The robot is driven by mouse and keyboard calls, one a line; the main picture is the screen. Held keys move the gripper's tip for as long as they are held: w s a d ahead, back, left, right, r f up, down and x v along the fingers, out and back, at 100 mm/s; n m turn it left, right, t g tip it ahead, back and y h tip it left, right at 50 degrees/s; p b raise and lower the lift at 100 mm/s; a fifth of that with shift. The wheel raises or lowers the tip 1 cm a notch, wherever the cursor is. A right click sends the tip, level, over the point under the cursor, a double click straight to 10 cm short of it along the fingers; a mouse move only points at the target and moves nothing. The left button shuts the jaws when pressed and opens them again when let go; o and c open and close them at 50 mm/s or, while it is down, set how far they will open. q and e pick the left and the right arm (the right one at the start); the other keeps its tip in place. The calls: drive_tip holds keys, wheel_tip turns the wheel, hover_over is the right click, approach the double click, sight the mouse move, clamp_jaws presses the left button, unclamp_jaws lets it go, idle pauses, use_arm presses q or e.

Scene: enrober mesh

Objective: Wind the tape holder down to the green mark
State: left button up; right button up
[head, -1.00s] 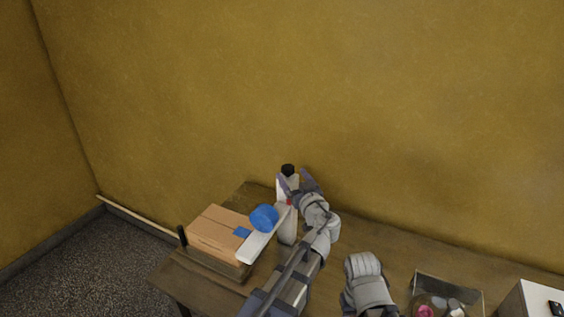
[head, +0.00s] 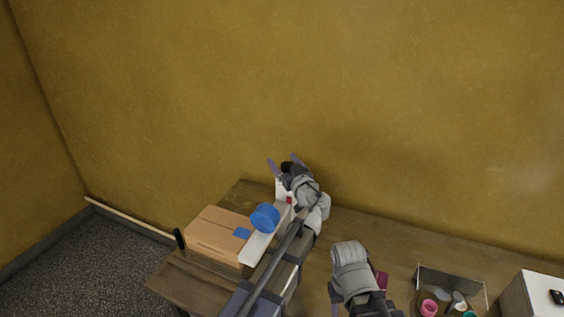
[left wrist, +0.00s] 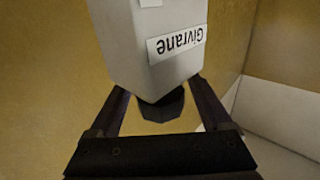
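A white post (head: 281,187) labelled "Givrane" stands near the back of the table, with a black knob (head: 287,166) on top. A white plate (head: 259,247) with a blue roll (head: 265,217), seemingly the tape holder, lies in front of it; a small red patch shows on the post. I see no green mark. My left gripper (head: 281,161) is at the knob, fingers spread either side. In the left wrist view the post (left wrist: 165,45) appears upside down and the knob (left wrist: 163,105) is between the open fingers, with gaps. My right gripper's fingers are mostly hidden below its wrist.
A cardboard box (head: 217,234) sits on the table (head: 240,195) at the left. A clear tray (head: 450,283) with several small items and a white box (head: 533,297) are at the right. A maroon object (head: 382,280) is beside my right arm. The yellow wall stands behind.

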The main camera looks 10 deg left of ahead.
use_arm(q)
drive_tip(key=shift+a, duration=0.1)
drive_tip(key=shift+c, duration=1.4)
clamp_jaws()
drive_tip(key=shift+h, duration=0.3)
